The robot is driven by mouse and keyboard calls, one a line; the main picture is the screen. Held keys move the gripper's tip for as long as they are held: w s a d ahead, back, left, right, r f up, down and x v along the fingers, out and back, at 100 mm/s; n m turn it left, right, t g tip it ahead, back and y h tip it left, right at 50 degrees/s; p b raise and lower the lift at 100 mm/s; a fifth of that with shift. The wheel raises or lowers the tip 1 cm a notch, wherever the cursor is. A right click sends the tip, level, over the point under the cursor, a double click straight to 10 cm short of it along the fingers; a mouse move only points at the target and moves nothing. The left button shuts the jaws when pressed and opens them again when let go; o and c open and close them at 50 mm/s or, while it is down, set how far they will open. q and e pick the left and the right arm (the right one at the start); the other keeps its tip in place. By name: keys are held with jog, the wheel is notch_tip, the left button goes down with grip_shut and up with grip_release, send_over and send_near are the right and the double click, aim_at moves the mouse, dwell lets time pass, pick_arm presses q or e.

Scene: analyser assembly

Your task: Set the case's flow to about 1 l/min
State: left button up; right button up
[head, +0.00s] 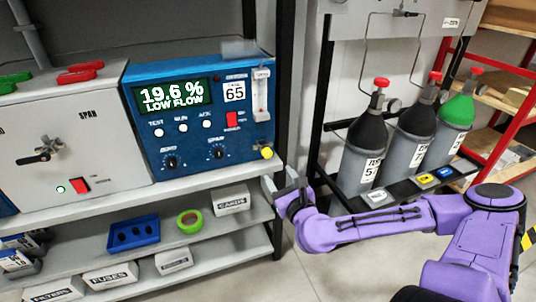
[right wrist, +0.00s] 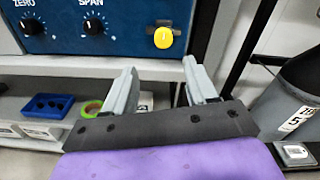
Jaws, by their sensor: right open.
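The blue analyser case (head: 200,115) stands on the upper shelf in the head view. Its display (head: 172,95) reads 19.6 % LOW FLOW. A clear flow tube (head: 261,95) is at its upper right; I cannot read its float level. A yellow knob (head: 267,153) sits at the case's lower right and shows in the right wrist view (right wrist: 163,38). My right gripper (head: 283,183) is open and empty, below and slightly right of the yellow knob, apart from it. In the right wrist view its fingers (right wrist: 160,80) point toward the case front. My left gripper is not in view.
The shelf edge (head: 150,200) runs below the case. The lower shelf holds a blue tray (head: 133,234), green tape (head: 190,221) and white boxes. A cylinder rack with a black-topped cylinder (head: 366,150) stands right, behind my right arm. Floor shows between.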

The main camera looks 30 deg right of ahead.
aim_at(268, 155)
jog(key=shift+m, duration=0.3)
jog(key=x, duration=0.3)
jog(key=b+x, duration=0.1)
jog(key=x, duration=0.6)
jog(key=shift+w+d+r, duration=0.3)
jog(key=shift+w+r, duration=0.05)
jog(key=shift+r, duration=0.05)
jog(key=c, duration=1.1)
